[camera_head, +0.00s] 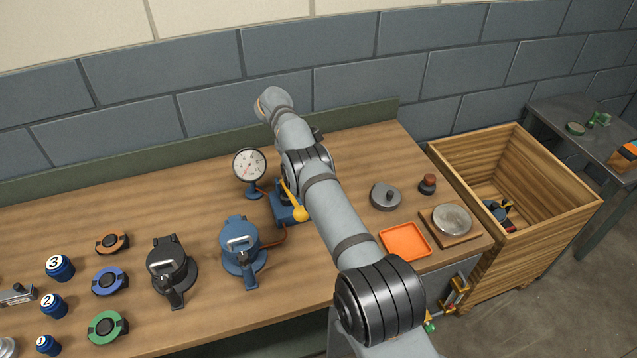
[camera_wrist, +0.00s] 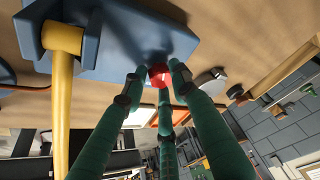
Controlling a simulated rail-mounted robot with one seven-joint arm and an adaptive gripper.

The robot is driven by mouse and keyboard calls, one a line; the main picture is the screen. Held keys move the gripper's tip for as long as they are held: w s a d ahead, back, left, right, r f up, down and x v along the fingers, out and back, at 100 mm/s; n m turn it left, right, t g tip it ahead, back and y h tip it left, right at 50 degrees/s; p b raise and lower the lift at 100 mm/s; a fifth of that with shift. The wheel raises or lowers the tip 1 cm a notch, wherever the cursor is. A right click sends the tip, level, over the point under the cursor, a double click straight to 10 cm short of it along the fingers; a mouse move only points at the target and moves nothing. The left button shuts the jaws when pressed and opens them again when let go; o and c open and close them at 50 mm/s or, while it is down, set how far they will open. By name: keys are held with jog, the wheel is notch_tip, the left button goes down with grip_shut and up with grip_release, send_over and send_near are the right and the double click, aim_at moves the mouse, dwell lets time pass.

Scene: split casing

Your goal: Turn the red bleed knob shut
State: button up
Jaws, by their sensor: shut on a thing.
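The red bleed knob (camera_wrist: 158,78) shows in the wrist view as a small red round part next to a blue block (camera_wrist: 120,45). My gripper (camera_wrist: 158,72) has green fingers closed around the knob, with fingertips at its sides. In the head view my arm hides the knob and the gripper. The blue block (camera_head: 281,213) with its yellow lever (camera_head: 298,208) stands on the bench just left of my arm. The lever also shows at the left of the wrist view (camera_wrist: 62,95). The knob's turn angle cannot be told.
A dial gauge (camera_head: 249,165) stands left of the blue block. A blue split casing (camera_head: 241,255) and a black one (camera_head: 170,272) sit further left. An orange tray (camera_head: 404,242), a grey lidded part (camera_head: 385,196) and a wooden crate (camera_head: 550,225) are at the right.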

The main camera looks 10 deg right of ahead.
jog(key=o, duration=0.8)
jog(key=shift+w+d+r, duration=0.15)
jog(key=shift+d, duration=0.05)
jog(key=shift+c, duration=0.2)
jog(key=shift+o, duration=0.3)
jog(key=shift+a+f+b, duration=0.1)
jog(key=shift+f+b, duration=0.15)
jog(key=shift+b, duration=0.25)
